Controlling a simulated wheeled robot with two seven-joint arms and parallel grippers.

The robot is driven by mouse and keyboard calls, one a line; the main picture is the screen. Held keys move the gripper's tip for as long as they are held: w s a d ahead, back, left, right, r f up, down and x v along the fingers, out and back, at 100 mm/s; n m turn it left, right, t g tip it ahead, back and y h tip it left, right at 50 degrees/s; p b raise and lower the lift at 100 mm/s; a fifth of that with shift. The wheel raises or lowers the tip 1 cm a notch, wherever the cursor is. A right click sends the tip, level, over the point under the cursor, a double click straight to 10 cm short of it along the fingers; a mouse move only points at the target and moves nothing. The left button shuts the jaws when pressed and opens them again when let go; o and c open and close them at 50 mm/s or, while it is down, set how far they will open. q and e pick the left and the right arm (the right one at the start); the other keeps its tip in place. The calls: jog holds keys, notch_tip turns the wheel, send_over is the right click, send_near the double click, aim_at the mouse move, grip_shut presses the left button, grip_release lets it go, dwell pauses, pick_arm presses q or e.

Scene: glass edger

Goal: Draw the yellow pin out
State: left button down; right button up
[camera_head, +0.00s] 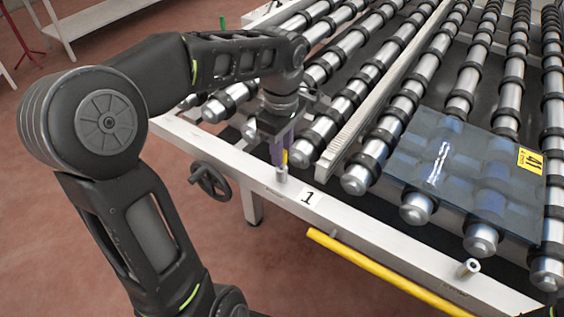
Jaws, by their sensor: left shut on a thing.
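The yellow pin (285,157) is a small upright piece at the front rail of the roller table. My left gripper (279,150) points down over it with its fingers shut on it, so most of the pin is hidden. Right below the fingers stands a short metal socket (282,174) on the rail, left of the label "1". The pin is directly over this socket; I cannot tell how deep it sits in it. My right gripper is not in view.
The roller table (400,250) fills the right side. A glass pane (455,160) with a yellow tag lies on the rollers. A second socket (468,268) stands further right on the rail. A black handwheel (210,181) and a yellow bar (385,272) are at the front edge.

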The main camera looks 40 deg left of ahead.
pick_arm(q)
jog(key=shift+r+p, duration=1.6)
jog(key=shift+r, duration=0.7)
notch_tip(320, 180, up, 4)
jog(key=p, duration=0.3)
